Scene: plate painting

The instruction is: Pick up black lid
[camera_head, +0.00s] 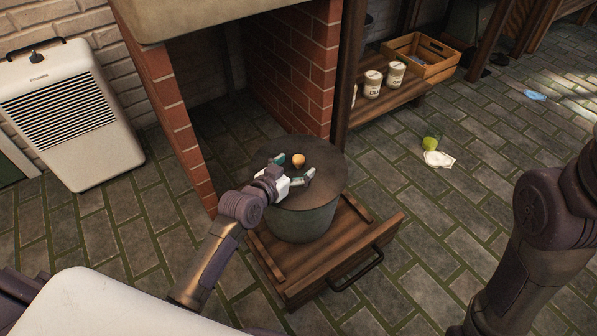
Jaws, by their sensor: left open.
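The black lid (325,172) lies on top of a large dark grey pot or bin (304,222). A small light wooden knob (298,160) stands up from the lid. My left gripper (293,171) is open above the lid, its two fingers spread on either side near the knob. I cannot tell whether the fingers touch the knob or lid. My right arm comes in at the right, but its gripper is out of view.
The pot stands on a wooden base with a handled front (345,262). Brick pillars rise behind and left. A low shelf holds white jars (373,84) and a wooden crate (420,55). A white crumpled thing (438,159) lies on the open paved floor at right.

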